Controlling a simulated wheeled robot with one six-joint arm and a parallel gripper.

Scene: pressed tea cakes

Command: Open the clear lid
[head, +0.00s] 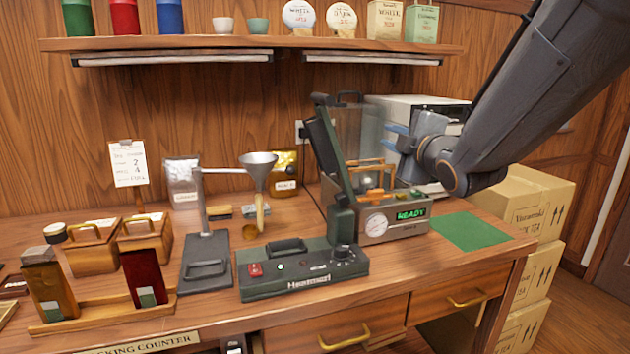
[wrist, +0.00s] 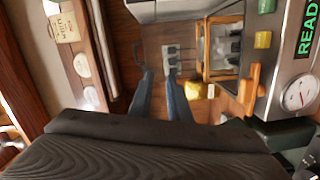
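The clear lid (head: 367,128) stands upright over the rear of the steel machine (head: 408,226), see-through, with a dark handle (head: 348,95) along its top. I cannot tell whether a finger touches the lid.
The machine holds a wooden frame (head: 371,172) and shows READY. A dark tilted arm (head: 328,155) of the heat sealer (head: 302,275) rises close on the lid's left. A white box (head: 400,103) stands behind. A green mat (head: 468,231) lies clear at right. The shelf (head: 250,43) hangs above.

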